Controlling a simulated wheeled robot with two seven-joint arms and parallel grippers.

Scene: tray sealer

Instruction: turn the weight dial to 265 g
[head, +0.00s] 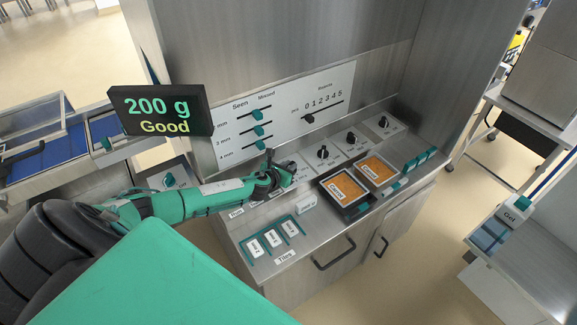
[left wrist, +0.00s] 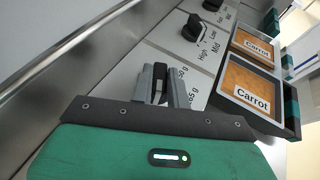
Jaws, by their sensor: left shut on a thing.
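My left gripper (head: 274,172) reaches in from the left to the sloped metal panel. In the left wrist view its two grey fingers (left wrist: 166,86) are shut on a black dial knob (left wrist: 160,84). Beside the fingers, partly covered labels ending "50 g" and "65 g" show on the panel, so this looks like the weight dial. Where its pointer stands is hidden by the fingers. The display (head: 160,111) reads "200 g" and "Good". My right gripper is not in view.
More black knobs stand to the right, one (head: 323,152) nearest; another view of it is by Low, Mid, High (left wrist: 193,28). Carrot trays (head: 344,203) lie close by. A slider board (head: 285,110) is behind. Tiles in a green holder (head: 251,257) lie in front.

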